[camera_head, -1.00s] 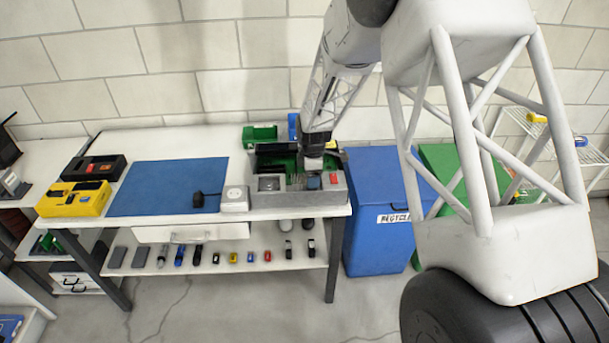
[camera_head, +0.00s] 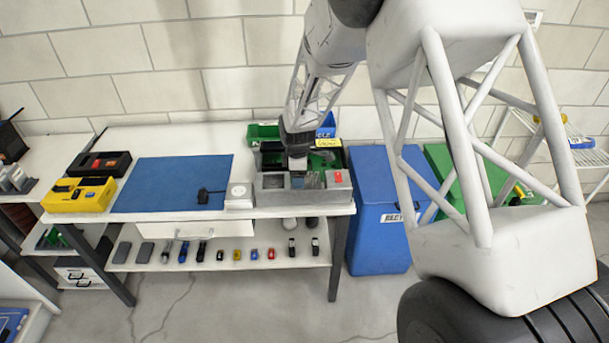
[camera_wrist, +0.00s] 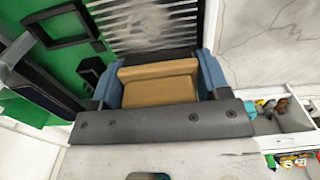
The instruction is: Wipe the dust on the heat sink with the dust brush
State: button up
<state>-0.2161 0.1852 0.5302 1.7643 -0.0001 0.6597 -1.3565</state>
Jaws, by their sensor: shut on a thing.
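My gripper (camera_wrist: 158,80) is shut on the dust brush (camera_wrist: 160,88), a tan block between its two blue-grey fingers. A dark strip, likely the bristles, shows at the brush's far edge. The heat sink (camera_wrist: 155,22) is a block of parallel fins directly beyond the brush in the wrist view. Whitish streaks cover its fins. The bristle edge lies at the fins' near end; I cannot tell whether they touch. In the head view my gripper (camera_head: 298,172) is low over the grey open case on the bench, and the brush and heat sink are mostly hidden there.
The case (camera_head: 270,196) holds a green board (camera_wrist: 85,55) with dark raised parts beside the heat sink. A blue mat (camera_head: 172,183), white box (camera_head: 238,196) and yellow box (camera_head: 78,195) are to the left. A blue bin (camera_head: 380,220) stands right of the bench.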

aim_at(319, 180)
jog(key=shift+d+f, duration=0.1)
jog(key=shift+f, duration=0.25)
jog(key=shift+d+r, duration=0.3)
jog(key=shift+d+f, duration=0.2)
jog(key=shift+d, duration=0.5)
jog(key=shift+d+f, duration=0.15)
jog(key=shift+d, duration=0.55)
jog(key=shift+d+r, duration=0.2)
jog(key=shift+d, duration=0.9)
jog(key=shift+d+f, duration=0.2)
jog(key=shift+d, duration=0.2)
jog(key=shift+d+r, duration=0.1)
jog(key=shift+r, duration=0.25)
notch_tip(319, 180, up, 8)
